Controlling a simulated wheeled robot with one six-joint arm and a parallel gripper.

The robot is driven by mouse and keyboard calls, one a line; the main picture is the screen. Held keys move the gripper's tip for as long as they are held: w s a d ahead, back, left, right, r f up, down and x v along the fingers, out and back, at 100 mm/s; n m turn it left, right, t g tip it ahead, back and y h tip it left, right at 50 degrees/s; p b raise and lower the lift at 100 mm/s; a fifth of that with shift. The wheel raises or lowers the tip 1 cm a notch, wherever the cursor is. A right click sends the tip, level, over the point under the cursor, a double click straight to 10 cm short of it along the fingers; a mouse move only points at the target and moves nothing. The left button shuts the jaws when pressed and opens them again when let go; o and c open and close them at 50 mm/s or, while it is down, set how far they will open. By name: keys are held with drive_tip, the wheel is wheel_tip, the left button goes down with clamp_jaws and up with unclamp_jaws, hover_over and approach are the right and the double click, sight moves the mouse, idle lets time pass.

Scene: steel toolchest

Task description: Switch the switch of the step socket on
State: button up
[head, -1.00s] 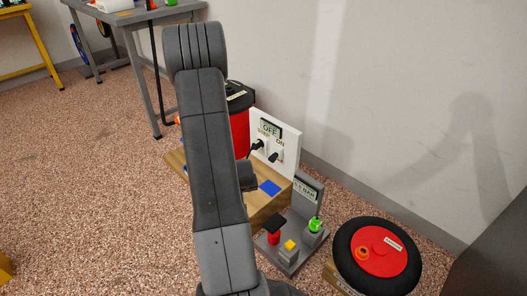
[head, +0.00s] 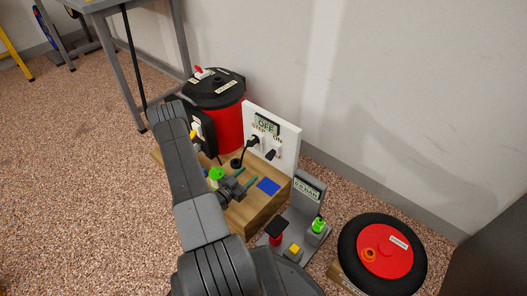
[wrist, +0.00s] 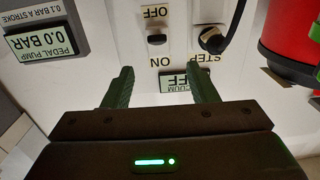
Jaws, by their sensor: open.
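The step socket is on an upright white panel (head: 288,132) under a display (head: 265,124) that reads OFF. A black plug (head: 254,140) sits in the socket, and the dark switch (head: 271,154) is to its right, by the ON label. In the wrist view, which shows the panel upside down, the switch (wrist: 157,39) lies between the OFF and ON labels, beside the plug (wrist: 212,40). My gripper (head: 248,178) is open and empty in front of the panel. Its green fingers (wrist: 158,82) point toward the panel, apart from the switch.
A red tank (head: 228,130) with a black lid stands left of the panel. The wooden base (head: 250,215) has a blue square. A pedal pump (head: 308,190) stands to the right, near a wheel (head: 385,256). A wall is behind; bare floor is at left.

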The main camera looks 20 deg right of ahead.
sight(268, 158)
drive_tip(key=b+x, duration=0.3)
drive_tip(key=x, duration=1)
drive_tip(key=shift+d+r+b, duration=0.1)
drive_tip(key=shift+d+b, duration=0.2)
drive_tip(key=shift+d, duration=0.15)
drive_tip(key=c, duration=1)
